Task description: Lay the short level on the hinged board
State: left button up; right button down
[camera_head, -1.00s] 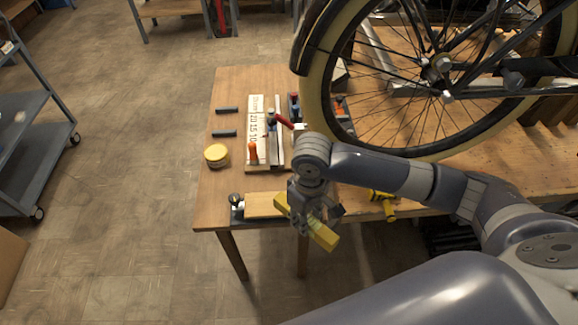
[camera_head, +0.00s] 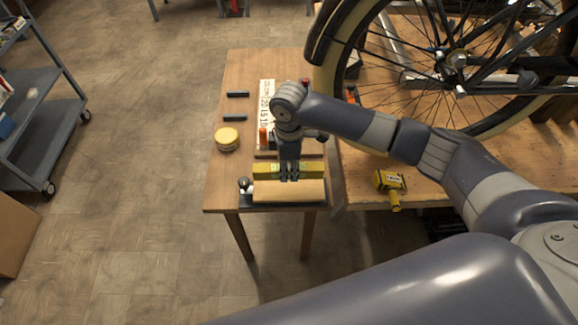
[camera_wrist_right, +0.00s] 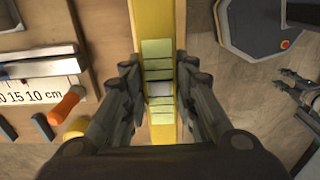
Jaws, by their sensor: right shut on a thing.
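The short level is a yellow bar (camera_head: 268,172) shut in my right gripper (camera_head: 289,178). In the right wrist view the level (camera_wrist_right: 155,22) runs lengthwise between the fingers, its pale middle part gripped. The hinged board (camera_head: 290,192) is a pale wooden board on a dark base at the table's front edge. In the head view the level is parallel to the board and shows along its far edge; I cannot tell whether they touch. A dark jointed shape at the right edge of the wrist view looks like my left gripper (camera_wrist_right: 298,88); its opening is unclear.
A yellow jar (camera_head: 228,139) and two dark bars (camera_head: 236,118) lie on the table's left side. A ruler board (camera_head: 266,94) and an orange-handled tool (camera_head: 263,137) are behind the gripper. A yellow drill-like tool (camera_head: 390,183) lies right, below the bicycle wheel (camera_head: 340,100).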

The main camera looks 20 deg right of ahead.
jog(key=shift+r+p, duration=0.2)
jog(key=shift+p, duration=0.45)
jog(key=b, duration=0.2)
send_over(289, 188)
notch_tip(289, 188, down, 4)
jog(key=shift+f, duration=0.25)
pick_arm(q)
jog(key=shift+w+a+f+b, duration=0.15)
jog(key=shift+w+f+b, duration=0.1)
jog(key=shift+f, duration=0.15)
jog(key=shift+w+a+f+b, duration=0.15)
jog(key=shift+w+f+b, duration=0.1)
jog(key=shift+f, duration=0.15)
pick_arm(e)
jog(key=shift+f, duration=0.85)
pick_arm(q)
jog(key=shift+f, duration=0.25)
pick_arm(e)
jog(key=shift+f, duration=0.6)
pick_arm(q)
jog(key=shift+s, duration=0.1)
pick_arm(e)
jog(key=c, duration=1.2)
grip_release()
notch_tip(289, 188, up, 12)
jog(key=shift+d+r, duration=0.1)
